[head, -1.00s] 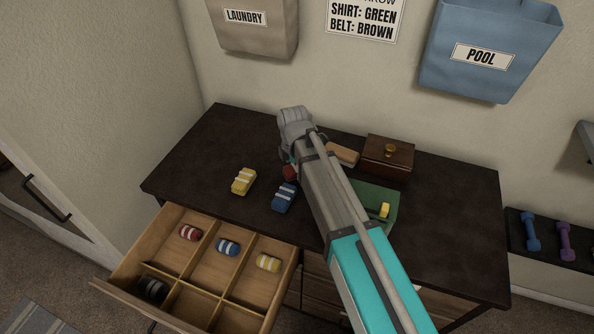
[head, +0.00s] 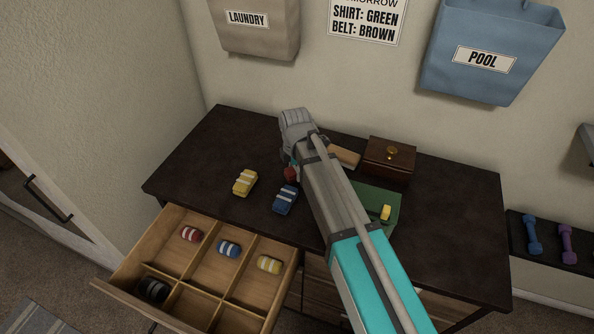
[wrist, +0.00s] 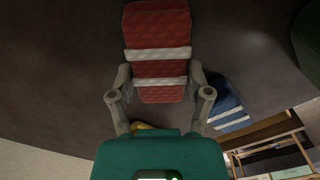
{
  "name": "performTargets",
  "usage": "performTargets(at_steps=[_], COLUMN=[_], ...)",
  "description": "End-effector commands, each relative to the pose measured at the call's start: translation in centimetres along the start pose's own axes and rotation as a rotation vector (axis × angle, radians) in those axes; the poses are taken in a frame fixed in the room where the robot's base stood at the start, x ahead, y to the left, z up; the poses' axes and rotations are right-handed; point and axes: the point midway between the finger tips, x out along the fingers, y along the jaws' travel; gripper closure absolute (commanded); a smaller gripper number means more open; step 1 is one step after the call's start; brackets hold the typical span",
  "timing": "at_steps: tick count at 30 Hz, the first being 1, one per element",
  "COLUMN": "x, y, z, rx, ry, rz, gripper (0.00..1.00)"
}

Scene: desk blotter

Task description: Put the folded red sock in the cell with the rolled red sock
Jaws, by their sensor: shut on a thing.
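The folded red sock (wrist: 157,25) with white stripes fills the top middle of the wrist view. My gripper (wrist: 160,82) is shut on it, one finger at each side. In the head view only a small red part of the sock (head: 291,174) shows below my wrist, over the dresser top; the fingers are mostly hidden by my arm. I cannot tell whether the sock touches the top. The rolled red sock (head: 190,234) lies in the back left cell of the open drawer (head: 188,211), to the lower left of my gripper.
A rolled blue sock (head: 228,248) and a rolled yellow sock (head: 269,264) lie in neighbouring cells; a black one (head: 153,289) is in front. Folded yellow (head: 245,183) and blue (head: 285,200) socks lie between gripper and drawer. A wooden box (head: 388,158) and green tray (head: 384,196) stand right.

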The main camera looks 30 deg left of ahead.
Motion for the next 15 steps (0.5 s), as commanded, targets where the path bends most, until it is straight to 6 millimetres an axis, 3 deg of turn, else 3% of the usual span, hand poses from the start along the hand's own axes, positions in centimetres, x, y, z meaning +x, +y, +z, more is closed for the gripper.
performTargets(at_steps=[15], x=[-2.3], y=[0.0], z=[0.0], rx=[0.0], ry=[0.0], rz=[0.0], gripper=[0.74])
